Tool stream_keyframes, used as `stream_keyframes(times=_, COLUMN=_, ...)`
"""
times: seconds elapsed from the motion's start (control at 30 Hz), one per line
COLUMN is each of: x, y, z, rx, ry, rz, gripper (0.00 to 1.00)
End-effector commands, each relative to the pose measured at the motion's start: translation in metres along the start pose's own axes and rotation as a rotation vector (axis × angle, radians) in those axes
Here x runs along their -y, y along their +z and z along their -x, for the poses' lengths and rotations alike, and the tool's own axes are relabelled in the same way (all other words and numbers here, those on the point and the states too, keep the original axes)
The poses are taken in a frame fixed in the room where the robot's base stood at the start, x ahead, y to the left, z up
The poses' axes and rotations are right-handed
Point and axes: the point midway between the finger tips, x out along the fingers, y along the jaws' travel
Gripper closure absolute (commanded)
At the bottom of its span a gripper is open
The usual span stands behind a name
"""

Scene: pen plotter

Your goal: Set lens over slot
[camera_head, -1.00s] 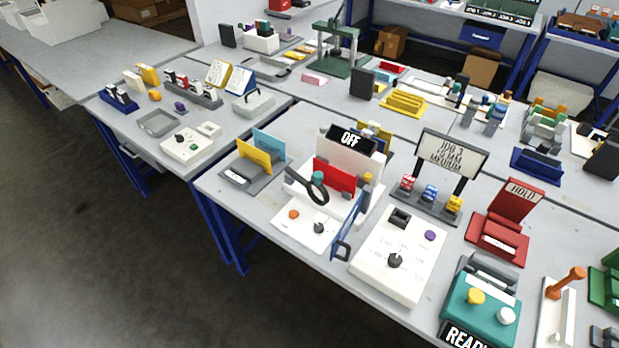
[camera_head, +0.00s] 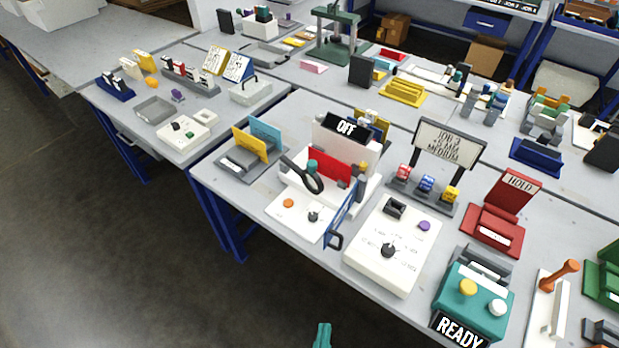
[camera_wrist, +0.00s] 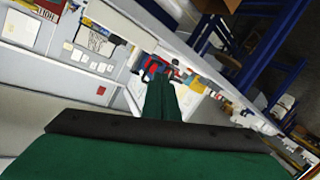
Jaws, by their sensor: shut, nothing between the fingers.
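A dark ring on a short arm, which looks like the lens (camera_head: 302,178), stands tilted at the front left of a white machine (camera_head: 345,150) with an OFF sign. A red panel (camera_head: 328,162) stands just behind the ring. I cannot make out a slot near it for certain. My gripper (camera_head: 322,328) shows only as a green tip at the bottom edge, well in front of the table and apart from the machine. In the wrist view my green fingers (camera_wrist: 161,98) are together and empty, with the benches beyond them.
A blue upright frame (camera_head: 343,215) stands at the machine's front right. A white control box (camera_head: 380,265) lies right of it, and a teal READY box (camera_head: 473,300) farther right. A yellow and blue card holder (camera_head: 250,160) stands left. The floor in front is clear.

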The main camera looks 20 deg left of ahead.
Motion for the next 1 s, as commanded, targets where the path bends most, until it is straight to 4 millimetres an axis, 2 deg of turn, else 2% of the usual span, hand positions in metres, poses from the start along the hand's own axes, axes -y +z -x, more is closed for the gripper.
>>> stream_keyframes(times=0.03, x=0.003, y=-0.008, z=-0.019, rx=-0.027, ry=-0.011, rz=0.074, gripper=1.00)
stream_keyframes(times=0.27, x=0.020, y=-0.043, z=-0.092, rx=-0.108, ry=-0.032, rz=0.444, gripper=1.00)
stream_keyframes(times=0.4, x=0.030, y=-0.074, z=-0.133, rx=-0.155, ry=-0.019, rz=0.661, gripper=1.00)
stream_keyframes(times=0.6, x=0.045, y=-0.126, z=-0.182, rx=-0.210, ry=0.022, rz=0.939, gripper=1.00)
stream_keyframes(times=0.8, x=0.051, y=-0.164, z=-0.211, rx=-0.228, ry=0.065, rz=1.115, gripper=1.00)
stream_keyframes(times=1.0, x=0.052, y=-0.176, z=-0.221, rx=-0.230, ry=0.080, rz=1.174, gripper=1.00)
